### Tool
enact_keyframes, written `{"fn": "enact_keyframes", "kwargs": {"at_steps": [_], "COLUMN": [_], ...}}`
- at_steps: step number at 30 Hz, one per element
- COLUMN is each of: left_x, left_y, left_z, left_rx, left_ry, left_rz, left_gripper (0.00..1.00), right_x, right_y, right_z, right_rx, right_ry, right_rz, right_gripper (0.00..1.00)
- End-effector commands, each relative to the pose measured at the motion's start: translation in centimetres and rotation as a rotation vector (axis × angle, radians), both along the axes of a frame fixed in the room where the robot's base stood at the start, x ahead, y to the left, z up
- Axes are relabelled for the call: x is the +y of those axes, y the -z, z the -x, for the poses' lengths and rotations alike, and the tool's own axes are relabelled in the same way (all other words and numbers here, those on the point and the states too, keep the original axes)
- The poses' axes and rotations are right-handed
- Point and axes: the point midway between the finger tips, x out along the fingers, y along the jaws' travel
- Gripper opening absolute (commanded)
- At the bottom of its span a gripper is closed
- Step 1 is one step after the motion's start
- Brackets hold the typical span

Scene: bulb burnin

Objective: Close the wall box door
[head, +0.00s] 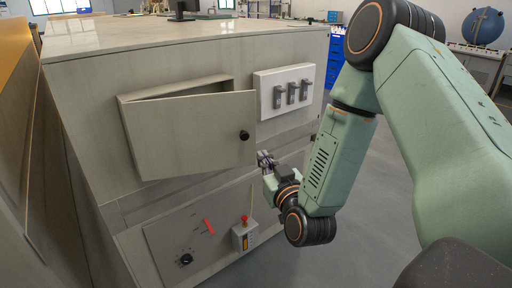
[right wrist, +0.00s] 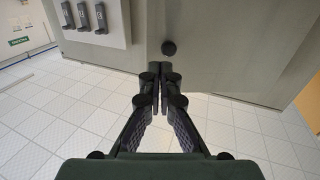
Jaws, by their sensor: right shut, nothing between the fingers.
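The wall box door (head: 190,133) is a flat beige panel with a round black knob (head: 244,135) near its right edge. It stands partly open, with a gap showing along the top between it and the box (head: 178,88). My right gripper (head: 263,158) is shut and empty, just below and to the right of the knob. In the right wrist view the shut fingertips (right wrist: 153,68) lie just below the knob (right wrist: 169,47), in front of the door's lower edge; I cannot tell if they touch. My left gripper is not in view.
A white panel with several grey switches (head: 291,93) is right of the box. Below are a plate with a red handle and black knob (head: 186,259), and a small box with a red button (head: 244,234). Open floor (head: 355,200) lies to the right.

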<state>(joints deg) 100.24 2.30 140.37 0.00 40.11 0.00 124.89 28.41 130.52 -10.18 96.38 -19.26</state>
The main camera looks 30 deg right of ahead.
Motion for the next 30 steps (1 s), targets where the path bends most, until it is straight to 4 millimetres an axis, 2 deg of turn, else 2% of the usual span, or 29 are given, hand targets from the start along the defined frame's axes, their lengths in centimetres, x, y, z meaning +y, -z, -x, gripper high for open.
{"fn": "enact_keyframes", "kwargs": {"at_steps": [1,5,10,30], "left_x": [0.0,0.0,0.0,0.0], "left_y": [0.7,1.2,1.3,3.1], "left_z": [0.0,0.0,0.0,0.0], "left_rx": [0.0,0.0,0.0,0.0], "left_ry": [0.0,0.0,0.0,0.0], "left_rz": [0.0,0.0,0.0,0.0], "left_gripper": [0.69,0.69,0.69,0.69], "right_x": [0.4,0.4,0.2,-3.3], "right_y": [0.2,-0.3,-0.6,-0.4], "right_z": [1.1,2.9,2.7,-8.2], "right_rx": [0.0,-0.003,-0.008,-0.007], "right_ry": [0.019,0.063,0.078,0.075], "right_rz": [-0.014,-0.033,-0.039,-0.036], "right_gripper": [0.0,0.0,0.0,0.0]}}
